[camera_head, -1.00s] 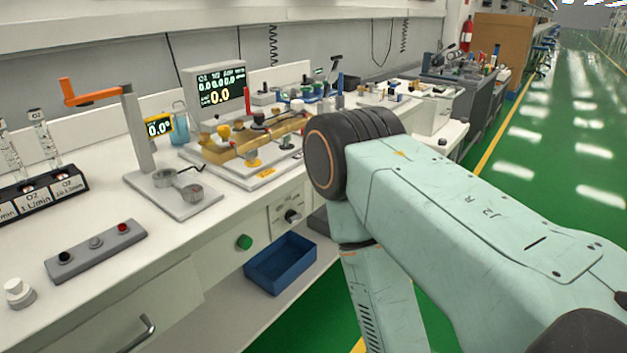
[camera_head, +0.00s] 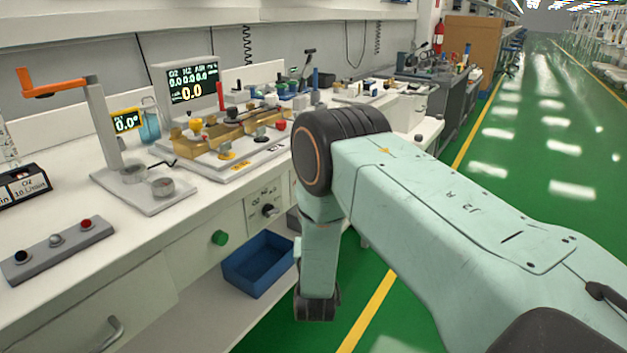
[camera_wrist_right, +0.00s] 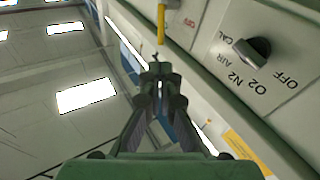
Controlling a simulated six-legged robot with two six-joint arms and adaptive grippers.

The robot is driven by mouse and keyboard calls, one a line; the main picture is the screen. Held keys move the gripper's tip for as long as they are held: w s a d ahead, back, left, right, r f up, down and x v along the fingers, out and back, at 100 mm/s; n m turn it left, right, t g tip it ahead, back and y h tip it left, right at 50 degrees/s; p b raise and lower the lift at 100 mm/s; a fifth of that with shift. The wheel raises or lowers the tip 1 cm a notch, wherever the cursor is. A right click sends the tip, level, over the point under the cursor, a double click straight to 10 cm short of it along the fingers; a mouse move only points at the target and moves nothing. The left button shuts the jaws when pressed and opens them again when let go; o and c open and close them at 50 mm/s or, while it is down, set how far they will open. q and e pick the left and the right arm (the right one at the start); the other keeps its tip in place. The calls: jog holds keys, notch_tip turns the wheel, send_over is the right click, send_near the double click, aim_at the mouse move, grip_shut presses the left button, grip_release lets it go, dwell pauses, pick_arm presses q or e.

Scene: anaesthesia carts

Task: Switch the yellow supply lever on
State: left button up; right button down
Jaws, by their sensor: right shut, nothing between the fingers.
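A yellow bar (camera_wrist_right: 161,22), which looks like the yellow lever, hangs at the top of the right wrist view. My right gripper (camera_wrist_right: 157,75) is shut and empty just below it, apart from it in the picture. In the head view, yellow parts, one a knob (camera_head: 195,124), sit on a brass manifold (camera_head: 228,132) on the bench; I cannot tell which of them is the bar. My right arm's end is low in front of the bench, and its fingers are not visible there. My left gripper is not in view.
A selector knob (camera_wrist_right: 252,52) sits on the panel beside my right gripper. A blue bin (camera_head: 258,264) stands under the bench. An orange crank (camera_head: 55,85) stands at the left. The green floor at right is clear.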

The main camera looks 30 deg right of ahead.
jog(key=b+x, duration=0.4)
jog(key=x, duration=0.9)
jog(key=shift+f, duration=0.1)
jog(key=p, duration=0.1)
jog(key=d+m+g+p, duration=0.1)
jog(key=shift+w+d+r+p, duration=0.15)
jog(key=shift+w+r+p, duration=0.15)
jog(key=shift+r, duration=0.1)
jog(key=shift+s, duration=0.1)
